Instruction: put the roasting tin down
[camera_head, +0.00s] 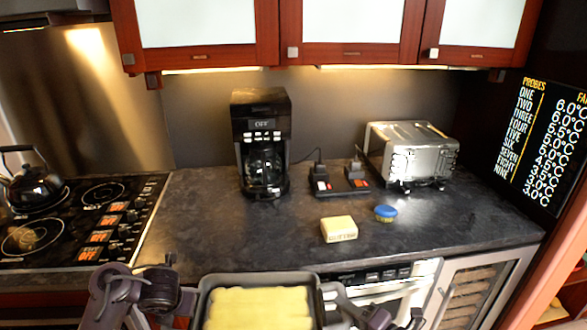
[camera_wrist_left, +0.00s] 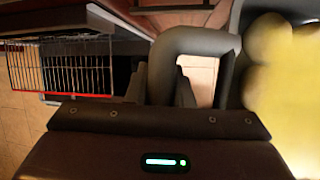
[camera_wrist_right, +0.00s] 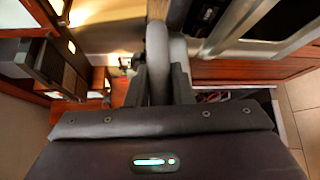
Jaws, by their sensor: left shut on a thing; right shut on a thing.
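The roasting tin (camera_head: 312,282) is dark grey with rounded yellow food (camera_head: 258,308) inside. It is held level in front of the counter's front edge, at the bottom of the head view, and its near part is cut off. My left gripper (camera_wrist_left: 160,90) is shut on the tin's grey loop handle (camera_wrist_left: 195,42); the yellow food shows at the right of that view. My right gripper (camera_head: 345,303) is shut on the handle at the tin's right end. In the right wrist view the grey handle (camera_wrist_right: 157,45) runs between its fingers.
The dark counter (camera_head: 245,230) is bare at front centre-left. A butter-coloured block (camera_head: 339,229) and blue-lidded tub (camera_head: 386,213) stand right of that. Behind are a coffee maker (camera_head: 262,145), black-and-red device (camera_head: 338,181) and toaster oven (camera_head: 412,155). The stove (camera_head: 75,220) is left.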

